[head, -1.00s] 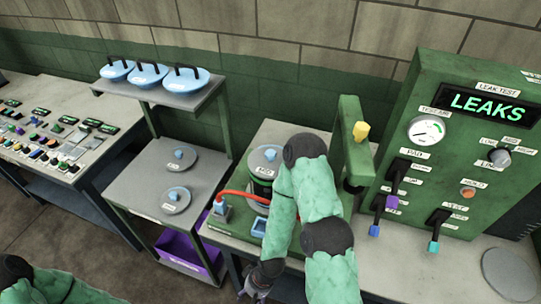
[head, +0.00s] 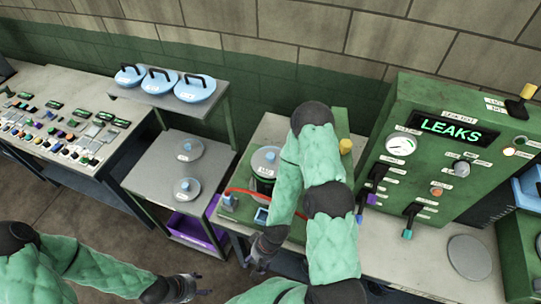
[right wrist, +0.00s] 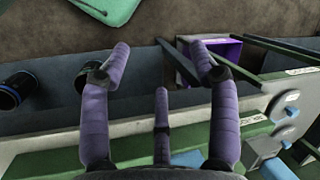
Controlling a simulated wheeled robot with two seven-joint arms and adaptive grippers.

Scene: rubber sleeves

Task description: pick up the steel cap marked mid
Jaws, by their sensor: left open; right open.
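A steel cap with a blue knob (head: 266,157) sits on a dark vessel on the green test stand in the head view. Its label reads MID in the earlier head frame. Two more steel caps, (head: 184,149) and (head: 187,188), lie on the grey shelf to its left; their labels are too small to read. My right gripper (head: 256,265) hangs in front of the bench edge, below and apart from the vessel. In the right wrist view its purple fingers (right wrist: 163,65) are spread and empty. My left gripper (head: 192,291) is low in front, open, away from the caps.
My right arm covers part of the stand. Blue handled lids (head: 195,88) stand on the upper shelf; a purple bin (head: 190,229) is below. The leak-test panel (head: 440,150) reads LEAKS. The floor at left is open.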

